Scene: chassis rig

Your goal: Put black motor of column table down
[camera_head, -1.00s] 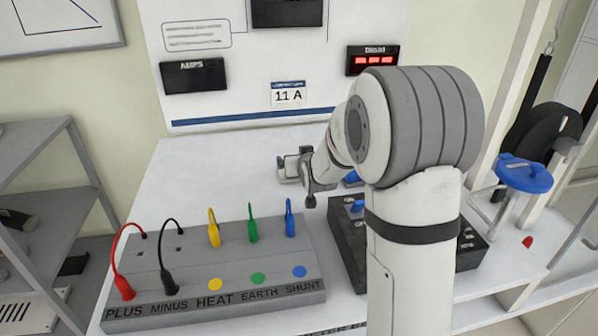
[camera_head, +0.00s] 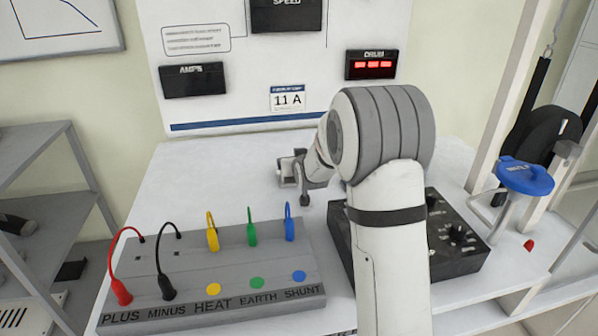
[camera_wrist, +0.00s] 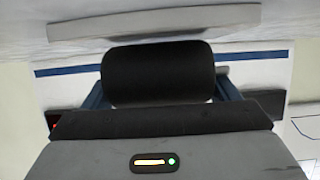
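The black motor (camera_wrist: 158,72) is a dark cylinder in the wrist view. It lies crosswise between the blue fingers of my gripper (camera_wrist: 160,92), which are shut on its two ends. The white table (camera_head: 228,160) lies under and around my arm. I cannot tell whether the motor touches the table; a pale grey bar (camera_wrist: 155,22) shows beyond it in the wrist view.
A grey terminal board (camera_head: 130,318) with several coloured plugs stands at the front left of the table. A black control box (camera_head: 455,240) is partly behind my arm. The table's back left is clear.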

